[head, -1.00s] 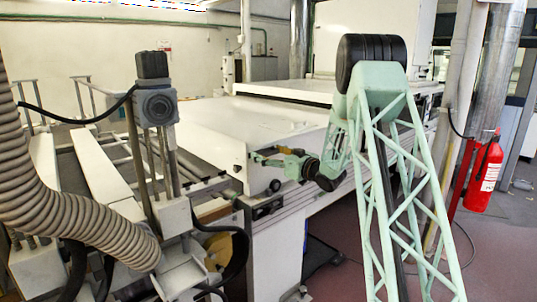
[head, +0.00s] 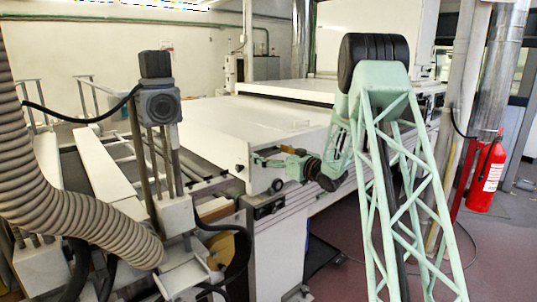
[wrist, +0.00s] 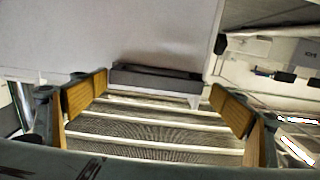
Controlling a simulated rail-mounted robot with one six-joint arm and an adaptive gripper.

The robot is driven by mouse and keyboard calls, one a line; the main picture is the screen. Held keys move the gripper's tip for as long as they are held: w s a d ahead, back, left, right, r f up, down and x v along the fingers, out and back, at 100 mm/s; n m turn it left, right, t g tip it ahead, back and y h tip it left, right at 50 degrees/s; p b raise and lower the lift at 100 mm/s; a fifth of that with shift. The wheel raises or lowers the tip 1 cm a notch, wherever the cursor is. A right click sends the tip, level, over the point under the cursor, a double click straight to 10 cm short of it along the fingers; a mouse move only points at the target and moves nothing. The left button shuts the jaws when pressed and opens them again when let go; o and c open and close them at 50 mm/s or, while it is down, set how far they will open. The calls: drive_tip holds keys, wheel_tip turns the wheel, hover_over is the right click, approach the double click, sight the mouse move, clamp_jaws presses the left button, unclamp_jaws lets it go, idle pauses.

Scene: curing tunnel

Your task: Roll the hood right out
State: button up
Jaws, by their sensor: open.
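The hood (head: 215,125) is the broad white flat-topped cover on the machine's frame in the head view. Its pale surface (wrist: 100,30) fills the upper left of the wrist view. My gripper (head: 257,158) is at the hood's near side, close to its front corner. In the wrist view my gripper (wrist: 160,86) is open, its yellow-padded fingers apart on the left and right. A dark grey bar (wrist: 155,78) at the hood's edge lies between the fingertips. It may be a handle. I see gaps beside it and cannot tell whether either finger touches it.
A ribbed beige hose (head: 75,215) and an upright post with a grey motor box (head: 158,103) stand left. Slatted bed (wrist: 150,130) shows below the bar. A red extinguisher (head: 487,176) hangs at right.

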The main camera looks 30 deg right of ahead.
drive_tip(key=v, duration=1.2)
idle(0.5)
drive_tip(key=shift+r, duration=0.1)
drive_tip(key=s+a+r+m+g+h, duration=0.2)
drive_tip(key=s+a+r+g+h, duration=0.35)
drive_tip(key=r, duration=0.55)
drive_tip(key=s+a+r+m+h, duration=0.1)
drive_tip(key=s+a, duration=0.3)
drive_tip(key=s, duration=0.2)
drive_tip(key=s+a+r+h, duration=0.1)
drive_tip(key=s+a, duration=0.3)
drive_tip(key=s, duration=0.2)
drive_tip(key=s+a+f+g, duration=0.1)
drive_tip(key=s+a, duration=0.5)
drive_tip(key=s, duration=0.9)
drive_tip(key=s+a+f+g+y, duration=0.1)
drive_tip(key=s+a+g, duration=0.3)
drive_tip(key=s, duration=1.1)
drive_tip(key=s+a+f+g+y, duration=0.1)
drive_tip(key=s+a+f+g, duration=0.2)
drive_tip(key=s+a, duration=0.6)
drive_tip(key=s, duration=0.6)
drive_tip(key=shift+f, duration=0.25)
